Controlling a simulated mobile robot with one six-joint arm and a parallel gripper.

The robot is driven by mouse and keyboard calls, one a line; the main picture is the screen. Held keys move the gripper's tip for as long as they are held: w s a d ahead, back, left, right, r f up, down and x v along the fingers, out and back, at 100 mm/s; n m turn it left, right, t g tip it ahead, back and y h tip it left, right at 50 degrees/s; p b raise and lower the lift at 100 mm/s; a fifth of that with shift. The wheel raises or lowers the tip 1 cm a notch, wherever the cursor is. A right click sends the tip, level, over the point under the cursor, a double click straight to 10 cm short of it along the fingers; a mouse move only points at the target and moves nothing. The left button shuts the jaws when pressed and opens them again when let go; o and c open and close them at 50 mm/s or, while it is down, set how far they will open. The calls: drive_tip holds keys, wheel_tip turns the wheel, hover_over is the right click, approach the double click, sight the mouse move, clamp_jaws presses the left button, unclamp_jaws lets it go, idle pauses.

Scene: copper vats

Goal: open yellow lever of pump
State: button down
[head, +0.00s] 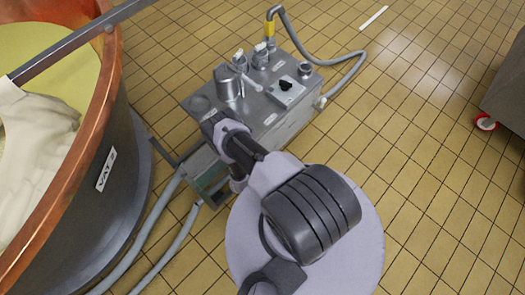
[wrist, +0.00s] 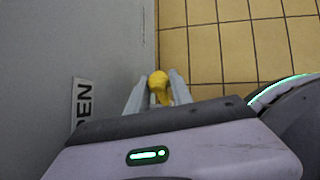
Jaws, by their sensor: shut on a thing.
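The pump is a grey metal box (head: 285,125) on the floor, with fittings and a black knob on top. My arm covers part of its near side in the head view, and the gripper and the lever are hidden there. In the wrist view the yellow lever (wrist: 158,82) shows as a rounded yellow end beside the edge of a grey panel (wrist: 65,45). My gripper (wrist: 157,92) has its two fingers on either side of the lever and is shut on it. A label (wrist: 83,102) on the panel reads "PEN", its first part cut off by my gripper.
A copper-rimmed vat (head: 105,165) marked "VAT 2" stands close on the left. Grey hoses (head: 150,240) run along the floor between it and the pump. Another hose (head: 345,78) loops behind the pump. A red-wheeled caster (head: 486,122) is at the right.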

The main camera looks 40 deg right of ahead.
drive_tip(key=shift+a+h, duration=0.25)
drive_tip(key=shift+h, duration=0.15)
drive_tip(key=c, duration=1.4)
unclamp_jaws()
drive_tip(key=p+v, duration=0.6)
drive_tip(key=v, duration=1.1)
drive_tip(key=shift+s+r+p, duration=0.1)
drive_tip(key=shift+r+p, duration=0.15)
drive_tip(key=shift+p, duration=0.1)
